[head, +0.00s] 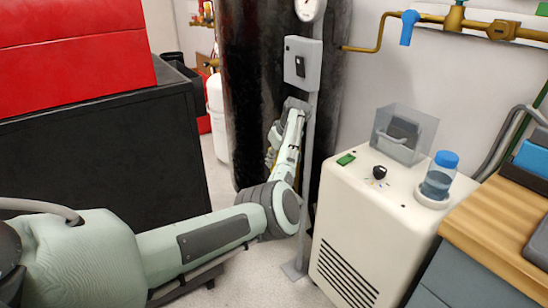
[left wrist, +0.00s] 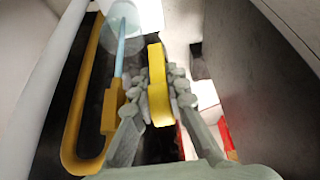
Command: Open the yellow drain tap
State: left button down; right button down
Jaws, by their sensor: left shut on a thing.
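The yellow drain tap (left wrist: 157,84) shows in the left wrist view as an upright yellow lever. My left gripper (left wrist: 158,76) has one finger on each side of the lever and is shut on it. In the head view my left arm reaches past the grey post, and its gripper (head: 271,150) is beside the large dark tank (head: 250,70). There the tap is mostly hidden behind the hand, with only a trace of yellow showing. My right gripper is in neither view.
A yellow-brown bent pipe (left wrist: 72,130) runs left of the tap. A grey post (head: 311,110) with a switch box (head: 303,63) stands close right of my arm. A white cabinet (head: 345,215) stands at right, a black cabinet (head: 95,140) at left.

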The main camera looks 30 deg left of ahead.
pick_arm(q)
jog(key=shift+d+f, duration=0.1)
dwell(0.5)
jog(key=c, duration=1.8)
grip_release()
jog(key=v, duration=1.2)
